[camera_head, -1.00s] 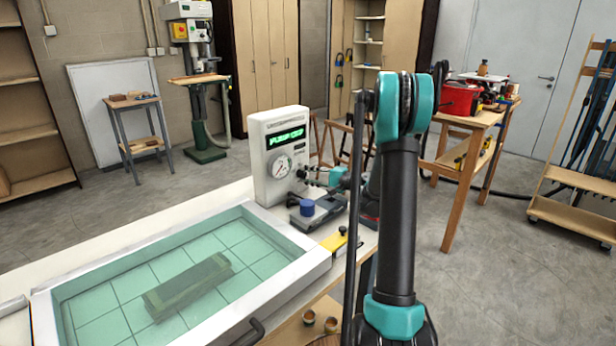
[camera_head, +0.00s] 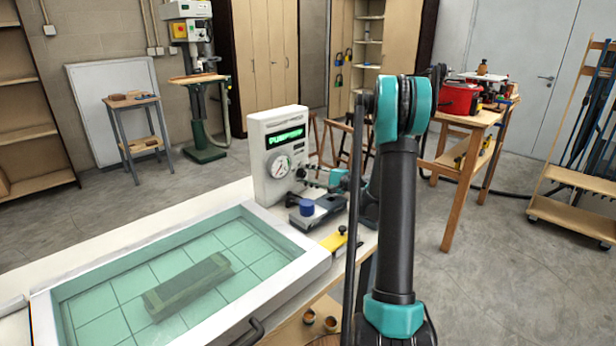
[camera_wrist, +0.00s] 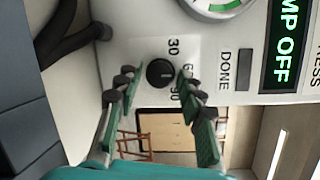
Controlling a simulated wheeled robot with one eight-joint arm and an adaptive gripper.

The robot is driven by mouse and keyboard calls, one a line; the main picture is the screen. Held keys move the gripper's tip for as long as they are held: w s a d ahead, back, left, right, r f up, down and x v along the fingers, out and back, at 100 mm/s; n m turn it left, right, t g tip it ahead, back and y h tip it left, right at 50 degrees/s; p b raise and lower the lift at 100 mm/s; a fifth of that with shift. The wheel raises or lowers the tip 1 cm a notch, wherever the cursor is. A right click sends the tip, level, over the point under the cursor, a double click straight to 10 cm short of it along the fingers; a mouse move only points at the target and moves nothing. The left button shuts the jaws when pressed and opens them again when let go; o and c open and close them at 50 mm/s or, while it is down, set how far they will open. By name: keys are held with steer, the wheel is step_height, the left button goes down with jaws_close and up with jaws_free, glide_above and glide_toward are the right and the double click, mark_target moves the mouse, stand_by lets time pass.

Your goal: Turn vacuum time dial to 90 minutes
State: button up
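The vacuum time dial (camera_wrist: 160,73) is a round black knob on the pale control box (camera_head: 262,180), marked 30, 60 and 90; the 60 is partly covered by a fingertip. A short pale pointer mark shows on the knob, pointing roughly toward the 60 side, but it is small. My gripper (camera_wrist: 157,76) is open, one finger on each side of the knob, with visible gaps to it. In the head view my gripper (camera_head: 312,179) is at the box's lower right, and the dial is hidden or too small to make out there.
The box's green display (camera_wrist: 287,45) reads PUMP OFF, with a DONE window (camera_wrist: 244,69) beside it and a gauge (camera_head: 278,166) on the front. A grey device with a blue cap (camera_head: 307,207) sits below my gripper. The teal-covered press frame (camera_head: 290,245) lies in front.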

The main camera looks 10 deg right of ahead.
steer(key=shift+o, duration=0.7)
steer(key=v, duration=1.2)
steer(key=shift+o, duration=0.2)
steer(key=shift+w+a+r+n, duration=0.15)
steer(key=shift+w+r+n, duration=0.05)
steer(key=shift+n, duration=0.1)
steer(key=s+a+r+n+g+h, duration=0.1)
steer(key=a+r+n+g+h, duration=0.1)
steer(key=r+n+h, duration=0.5)
steer(key=s+a+r+n+g+h, duration=0.15)
steer(key=r+n, duration=0.35)
steer(key=n, duration=0.5)
steer(key=shift+n, duration=0.3)
steer(key=x, duration=1.7)
steer(key=shift+w, duration=0.1)
